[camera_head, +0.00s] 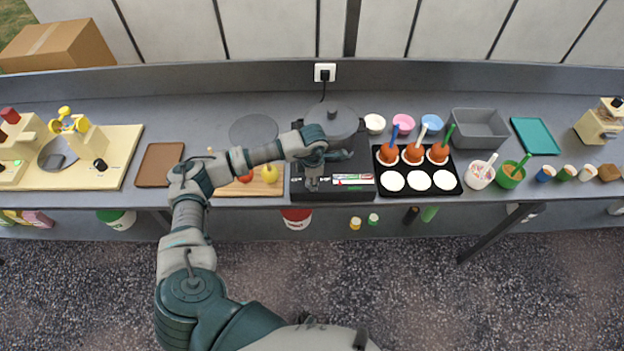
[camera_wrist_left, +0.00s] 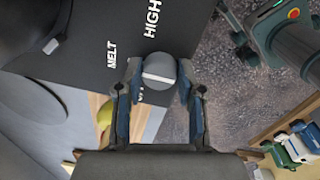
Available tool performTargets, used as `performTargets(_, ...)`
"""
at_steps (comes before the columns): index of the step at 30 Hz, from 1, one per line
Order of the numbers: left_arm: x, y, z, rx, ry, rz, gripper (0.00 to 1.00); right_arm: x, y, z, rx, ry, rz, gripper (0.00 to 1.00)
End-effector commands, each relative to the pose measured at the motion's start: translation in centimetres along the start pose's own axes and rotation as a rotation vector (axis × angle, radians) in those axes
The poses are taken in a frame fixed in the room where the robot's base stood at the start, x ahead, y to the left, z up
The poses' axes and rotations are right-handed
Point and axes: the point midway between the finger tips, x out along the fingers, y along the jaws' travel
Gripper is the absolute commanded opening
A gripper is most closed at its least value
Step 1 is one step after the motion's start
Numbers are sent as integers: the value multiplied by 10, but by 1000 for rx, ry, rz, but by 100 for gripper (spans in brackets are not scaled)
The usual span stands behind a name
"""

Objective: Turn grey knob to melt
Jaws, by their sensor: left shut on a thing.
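The grey knob (camera_wrist_left: 160,72) sits on the front of the black melter (camera_wrist_left: 95,25) in the left wrist view. It is round with a white line across its face. The labels MELT and HIGH are readable beside it; a third label is mostly hidden by a finger. My left gripper (camera_wrist_left: 160,78) is shut on the knob, one finger on each side. In the head view my left gripper (camera_head: 313,178) is at the front of the melter (camera_head: 345,193), and the knob is hidden there. My right gripper is not in view.
A round grey pot (camera_head: 334,122) stands on the melter. To its right a black tray (camera_head: 451,190) holds dipped items with sticks and white discs. A wooden board (camera_head: 262,186) with fruit lies left. My arm crosses over the board. The floor in front is clear.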

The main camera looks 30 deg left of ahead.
Motion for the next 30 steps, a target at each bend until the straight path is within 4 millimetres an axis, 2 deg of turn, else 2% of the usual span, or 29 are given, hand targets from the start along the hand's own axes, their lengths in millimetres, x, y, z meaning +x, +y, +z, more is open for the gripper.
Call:
performTargets(2, 1, 0, -1, -1, 2, 0, 3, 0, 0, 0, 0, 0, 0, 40)
performTargets(3, 1, 0, -1, -2, 2, 0, 45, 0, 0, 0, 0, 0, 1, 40)
performTargets(5, 1, 0, -1, -2, 2, 0, 60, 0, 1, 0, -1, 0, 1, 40)
performTargets(6, 1, 0, -1, -2, 2, 0, 63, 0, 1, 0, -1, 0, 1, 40)
performTargets(17, -6, 0, 0, -2, -1, 2, 63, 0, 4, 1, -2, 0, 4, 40)
performTargets(20, -21, 1, 0, -1, -2, 3, 63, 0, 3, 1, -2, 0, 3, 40)
performTargets(30, -94, 2, 0, -1, -2, 2, 63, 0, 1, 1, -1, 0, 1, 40)
